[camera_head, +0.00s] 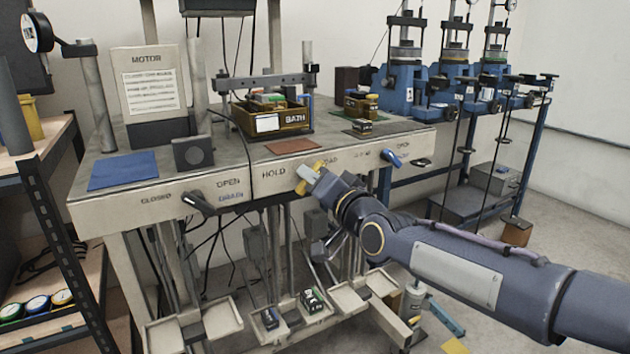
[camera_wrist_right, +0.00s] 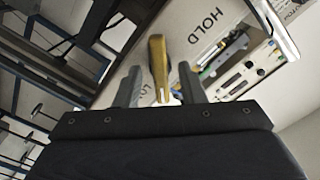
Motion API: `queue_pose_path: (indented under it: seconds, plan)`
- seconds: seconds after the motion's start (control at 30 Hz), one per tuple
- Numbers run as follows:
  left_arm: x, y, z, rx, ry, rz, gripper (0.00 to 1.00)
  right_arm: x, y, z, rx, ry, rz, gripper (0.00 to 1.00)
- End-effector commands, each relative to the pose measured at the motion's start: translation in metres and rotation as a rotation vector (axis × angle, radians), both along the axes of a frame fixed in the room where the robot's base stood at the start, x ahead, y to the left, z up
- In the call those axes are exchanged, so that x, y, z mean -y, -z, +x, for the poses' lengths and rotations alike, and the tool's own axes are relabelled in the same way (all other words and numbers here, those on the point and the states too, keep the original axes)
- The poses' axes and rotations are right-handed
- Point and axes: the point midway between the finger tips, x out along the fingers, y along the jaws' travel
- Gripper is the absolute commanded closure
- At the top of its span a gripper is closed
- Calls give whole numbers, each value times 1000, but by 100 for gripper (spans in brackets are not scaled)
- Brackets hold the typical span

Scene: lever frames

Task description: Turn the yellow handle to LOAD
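The yellow handle (camera_head: 318,165) is on the front edge of the bench, between the HOLD label (camera_head: 273,173) and the partly hidden LOAD label (camera_head: 329,160). My right gripper (camera_head: 310,176) is at the handle and covers its middle. In the right wrist view, the handle (camera_wrist_right: 158,66) stands between the two fingers (camera_wrist_right: 160,88), with gaps on both sides, so the gripper looks open around it. HOLD (camera_wrist_right: 206,27) reads clearly there; only "LO" of the other label (camera_wrist_right: 146,110) shows. My left gripper is not in view.
A black handle (camera_head: 198,203) by CLOSED and OPEN sits to the left, and a blue handle (camera_head: 391,157) to the right, on the same panel. A BATH box (camera_head: 292,119) stands on the bench top. Rods and trays (camera_head: 222,317) hang below.

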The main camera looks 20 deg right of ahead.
Motion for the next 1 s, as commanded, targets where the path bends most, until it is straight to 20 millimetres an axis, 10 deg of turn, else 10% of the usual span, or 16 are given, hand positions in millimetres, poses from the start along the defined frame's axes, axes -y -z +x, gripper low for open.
queue_pose_path:
  seconds: [0.43,1.0]
  plan:
    - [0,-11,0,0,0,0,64,5,-1,-67,0,0,1,64]
    - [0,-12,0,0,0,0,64,5,1,-73,-2,-1,1,64]
